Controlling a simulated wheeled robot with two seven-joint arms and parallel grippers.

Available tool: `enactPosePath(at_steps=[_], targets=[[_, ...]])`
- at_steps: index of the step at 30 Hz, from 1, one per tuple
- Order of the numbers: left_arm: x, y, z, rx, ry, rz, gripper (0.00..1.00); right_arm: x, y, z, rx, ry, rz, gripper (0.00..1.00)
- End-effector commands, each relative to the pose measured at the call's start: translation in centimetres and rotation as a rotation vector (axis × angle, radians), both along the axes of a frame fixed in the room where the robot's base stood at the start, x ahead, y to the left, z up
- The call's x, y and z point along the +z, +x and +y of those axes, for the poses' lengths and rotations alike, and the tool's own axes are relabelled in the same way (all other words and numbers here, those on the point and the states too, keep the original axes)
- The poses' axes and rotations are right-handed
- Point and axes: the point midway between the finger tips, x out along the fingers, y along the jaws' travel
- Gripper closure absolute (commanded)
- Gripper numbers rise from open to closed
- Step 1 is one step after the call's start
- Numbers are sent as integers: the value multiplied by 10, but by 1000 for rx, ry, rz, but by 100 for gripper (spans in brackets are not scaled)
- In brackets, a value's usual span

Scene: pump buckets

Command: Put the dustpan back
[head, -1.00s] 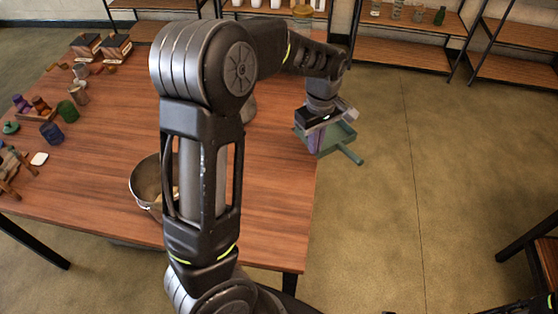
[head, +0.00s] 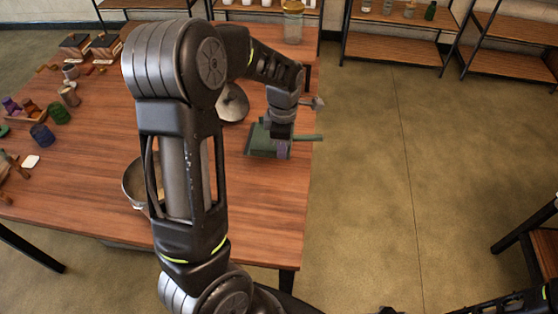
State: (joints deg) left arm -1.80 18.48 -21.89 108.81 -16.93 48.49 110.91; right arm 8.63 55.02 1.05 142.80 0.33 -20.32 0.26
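The green dustpan (head: 262,146) is at the right edge of the wooden table, its handle (head: 309,137) pointing right past the edge. My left gripper (head: 282,148) is over the dustpan from above, where the handle meets the pan, and looks shut on it. The fingertips are partly hidden, and I cannot tell whether the pan rests on the tabletop or is just above it. My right arm shows at the bottom right corner. Only a small dark piece at the bottom edge may belong to my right gripper (head: 391,311), so its state does not show.
A metal bucket (head: 132,188) stands on the table (head: 262,215), partly behind my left arm. A grey round metal thing (head: 234,103) lies left of the dustpan. Cups and small blocks fill the table's left side.

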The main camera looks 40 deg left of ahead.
Motion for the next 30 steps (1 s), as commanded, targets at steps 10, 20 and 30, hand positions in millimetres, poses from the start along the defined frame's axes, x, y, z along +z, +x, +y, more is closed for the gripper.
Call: enactPosePath(at_steps=[10,20,30], targets=[[-33,0,0,0,0,-1,100,4,-1,0,0,-2,3,64],[-48,-1,0,0,0,4,100,7,-1,0,0,-2,3,64],[-71,0,0,-1,0,0,100,9,-1,-1,-1,-2,4,64]])
